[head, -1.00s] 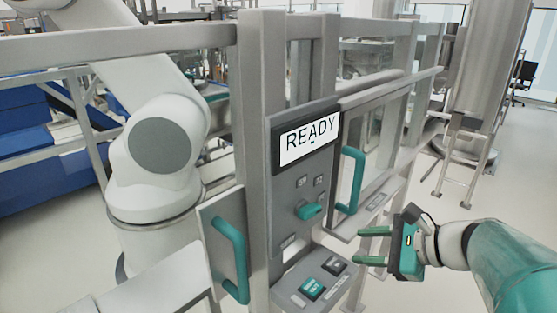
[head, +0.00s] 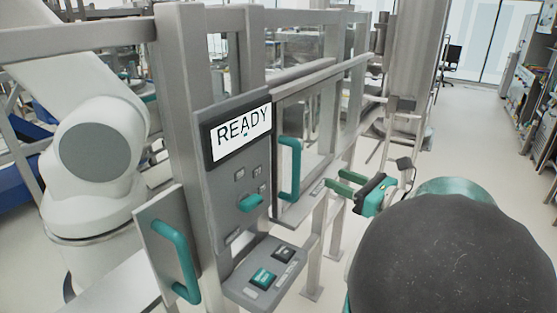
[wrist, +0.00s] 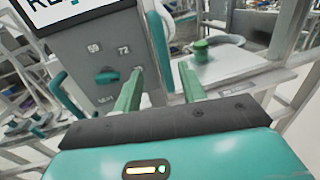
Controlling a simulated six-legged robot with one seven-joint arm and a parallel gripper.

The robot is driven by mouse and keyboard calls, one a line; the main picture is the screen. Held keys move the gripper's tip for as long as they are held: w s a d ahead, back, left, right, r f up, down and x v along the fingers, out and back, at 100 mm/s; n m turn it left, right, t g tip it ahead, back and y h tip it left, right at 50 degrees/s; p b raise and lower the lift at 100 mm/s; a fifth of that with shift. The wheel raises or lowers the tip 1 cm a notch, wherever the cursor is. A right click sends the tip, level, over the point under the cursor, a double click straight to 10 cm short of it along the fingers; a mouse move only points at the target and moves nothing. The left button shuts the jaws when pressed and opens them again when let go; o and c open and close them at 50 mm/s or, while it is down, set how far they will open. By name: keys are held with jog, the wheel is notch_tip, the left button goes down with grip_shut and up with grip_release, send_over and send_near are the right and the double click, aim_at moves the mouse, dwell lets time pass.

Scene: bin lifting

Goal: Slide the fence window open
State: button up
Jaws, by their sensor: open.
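The fence window (head: 318,115) is a clear panel in a grey frame, right of the READY panel. Its upright teal handle (head: 290,168) is near the panel's left edge. My gripper (head: 333,179) is open and empty, right of the handle and close to its lower end's height, its fingers pointing left toward the fence. In the wrist view the window handle (wrist: 158,45) shows beyond and between my two green fingers (wrist: 160,75). I see no contact between fingers and handle. Part of my arm is hidden behind my dark rounded link.
A control panel with a READY screen (head: 240,133) and a teal knob (head: 250,203) adjoins the window. A button box (head: 266,275) juts out below. A second teal handle (head: 175,258) is on a plate at left. A white robot arm (head: 95,155) stands behind the fence. Open floor lies right.

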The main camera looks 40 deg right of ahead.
aim_at(300, 162)
jog(key=w, duration=0.4)
jog(key=w+a, duration=0.1)
jog(key=w, duration=0.4)
jog(key=w+a, duration=0.1)
jog(key=w, duration=0.3)
jog(key=shift+w, duration=0.3)
grip_shut()
